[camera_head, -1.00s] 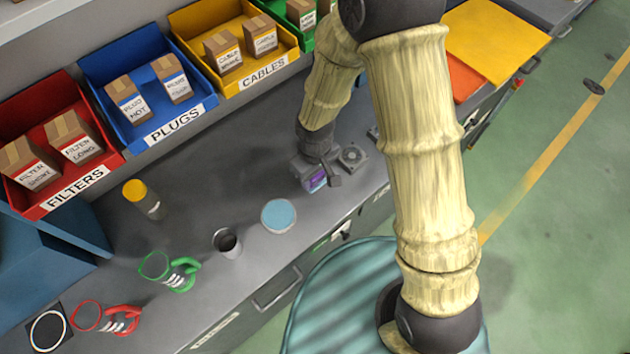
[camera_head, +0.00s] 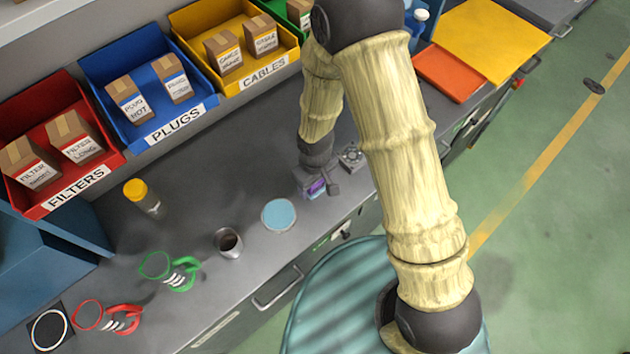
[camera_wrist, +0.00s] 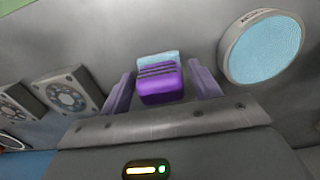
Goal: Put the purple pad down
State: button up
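The purple pad (camera_wrist: 160,85) is a small purple block with dark grooves and a pale blue far edge. In the wrist view it lies between the two fingers of my gripper (camera_wrist: 162,78). The fingertips stand close to its two sides; whether they touch it is not clear. In the head view my gripper (camera_head: 318,188) is low at the grey counter (camera_head: 235,185), and some purple of the pad (camera_head: 317,186) shows there. The pad's underside is hidden, so I cannot tell if it rests on the counter.
A round blue-topped disc (camera_head: 278,215) lies just left of my gripper, with a dark cup (camera_head: 229,243) beyond it. A square fan-like part (camera_head: 351,157) sits close on the right.

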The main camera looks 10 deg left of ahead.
jog(key=shift+r, duration=0.1)
notch_tip(320, 180, up, 12)
dwell(0.8)
jog(key=shift+d+r, duration=0.1)
dwell(0.6)
jog(key=d+r+m+t, duration=0.1)
jog(key=d+r+m, duration=0.2)
jog(key=d, duration=0.4)
jog(key=s+d+r+m, duration=0.1)
jog(key=d+r+m, duration=0.1)
jog(key=d, duration=0.5)
jog(key=d+r+m+t, duration=0.1)
jog(key=d+r+m, duration=0.2)
jog(key=d+m, duration=0.2)
jog(key=d, duration=0.3)
jog(key=shift+s+r+t, duration=0.15)
jog(key=shift+r+t, duration=0.15)
